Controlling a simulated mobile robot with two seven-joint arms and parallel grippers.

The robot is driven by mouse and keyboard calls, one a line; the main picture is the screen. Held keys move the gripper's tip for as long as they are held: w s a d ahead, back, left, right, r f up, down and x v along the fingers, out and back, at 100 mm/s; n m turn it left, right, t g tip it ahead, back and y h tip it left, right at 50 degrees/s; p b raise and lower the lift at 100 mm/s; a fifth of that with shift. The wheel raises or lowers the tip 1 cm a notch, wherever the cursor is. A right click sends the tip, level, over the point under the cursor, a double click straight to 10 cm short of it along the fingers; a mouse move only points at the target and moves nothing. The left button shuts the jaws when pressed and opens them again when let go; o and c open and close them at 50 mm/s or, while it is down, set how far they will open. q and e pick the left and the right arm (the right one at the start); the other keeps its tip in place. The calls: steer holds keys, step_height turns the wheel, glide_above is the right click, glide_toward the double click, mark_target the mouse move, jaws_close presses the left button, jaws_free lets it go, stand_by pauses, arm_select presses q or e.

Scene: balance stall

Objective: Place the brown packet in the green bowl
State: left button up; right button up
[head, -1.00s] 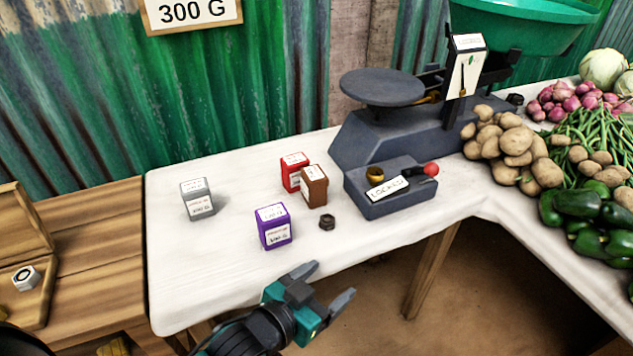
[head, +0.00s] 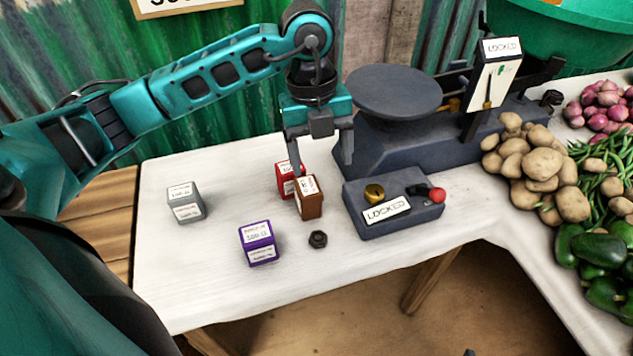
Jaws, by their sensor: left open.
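The brown packet (head: 309,198) stands upright on the white table, close beside the red packet (head: 286,178), which is partly hidden behind it and my finger. My left gripper (head: 319,165) points down with its jaws open and empty. Its fingertips appear above and just behind the brown packet, one in front of the red packet and one to the right. I cannot tell exact height. The green bowl (head: 572,42) is at the top right, on the far side of the scale, cut off by the picture edge. My right gripper is not in view.
A purple packet (head: 257,244), a grey packet (head: 185,202) and a dark nut (head: 317,239) stand nearby. The scale (head: 395,92) and its "LOCKED" box (head: 395,222) are close on the right. Potatoes (head: 540,165) lie beyond. The table's front left is clear.

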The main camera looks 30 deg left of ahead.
arm_select(q)
steer(key=w+a+n+y, duration=0.1)
steer(key=a+y, duration=0.1)
steer(key=a, duration=0.1)
glide_above(308, 185)
steer(key=f, duration=0.5)
steer(key=shift+s+d+f+b, duration=0.1)
steer(key=shift+s+d+b, duration=0.2)
steer(key=shift+b, duration=0.1)
steer(key=shift+f, duration=0.6)
steer(key=f, duration=0.4)
steer(key=shift+w+a+f+b, duration=0.2)
steer(key=shift+a+b, duration=0.1)
steer(key=shift+b, duration=0.05)
steer(key=shift+f, duration=0.4)
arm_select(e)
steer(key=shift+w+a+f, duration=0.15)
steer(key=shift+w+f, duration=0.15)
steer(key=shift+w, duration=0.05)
arm_select(q)
steer(key=c, duration=1.1)
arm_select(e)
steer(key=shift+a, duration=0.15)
arm_select(q)
steer(key=shift+r, duration=0.2)
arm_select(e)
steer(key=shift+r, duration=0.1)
